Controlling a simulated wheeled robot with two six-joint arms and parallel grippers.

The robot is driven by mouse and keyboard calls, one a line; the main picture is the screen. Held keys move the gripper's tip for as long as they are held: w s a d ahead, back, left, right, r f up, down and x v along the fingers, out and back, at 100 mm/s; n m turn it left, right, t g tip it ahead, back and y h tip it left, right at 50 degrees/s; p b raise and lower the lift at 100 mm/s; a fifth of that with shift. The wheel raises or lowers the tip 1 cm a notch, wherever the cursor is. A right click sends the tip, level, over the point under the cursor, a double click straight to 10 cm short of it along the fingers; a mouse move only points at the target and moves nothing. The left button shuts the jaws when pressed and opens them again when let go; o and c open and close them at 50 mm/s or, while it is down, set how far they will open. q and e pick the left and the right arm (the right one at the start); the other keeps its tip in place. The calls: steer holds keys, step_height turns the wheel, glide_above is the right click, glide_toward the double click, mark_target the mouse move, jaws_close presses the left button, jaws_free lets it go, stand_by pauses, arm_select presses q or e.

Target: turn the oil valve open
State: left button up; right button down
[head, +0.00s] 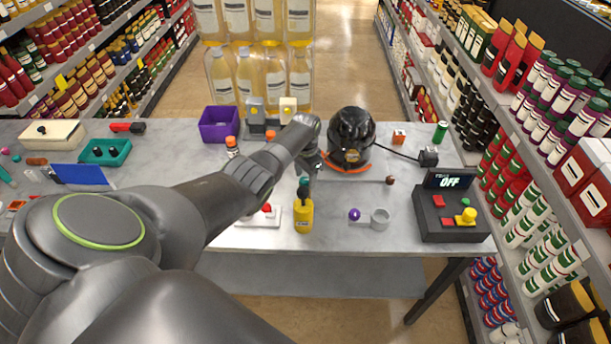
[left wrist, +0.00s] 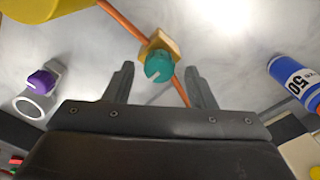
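In the left wrist view, a teal round knob (left wrist: 157,68) with a pale pointer mark sits on a small brass-yellow block (left wrist: 160,42). An orange line (left wrist: 122,18) runs through the block; I take this to be the oil valve. My left gripper (left wrist: 160,72) is open, with one finger on each side of the knob and gaps between. Whether the tips reach down around it I cannot tell. In the head view, my left gripper (head: 308,168) is left of the black pump (head: 350,140), above a yellow bottle (head: 303,214). My right gripper is not in view.
A purple knob with a white ring (head: 378,217) lies right of the bottle. A control box (head: 450,222) reading OFF stands at the right. A purple bin (head: 219,124) is behind on the left. Several large oil bottles stand behind the table. A blue cylinder (left wrist: 296,80) lies right of my gripper.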

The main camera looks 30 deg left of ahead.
mark_target(305, 179)
arm_select(q)
steer(key=shift+r, duration=0.35)
step_height(305, 179, up, 17)
steer(key=b, duration=0.2)
steer(key=shift+f, duration=0.15)
stand_by(0.7)
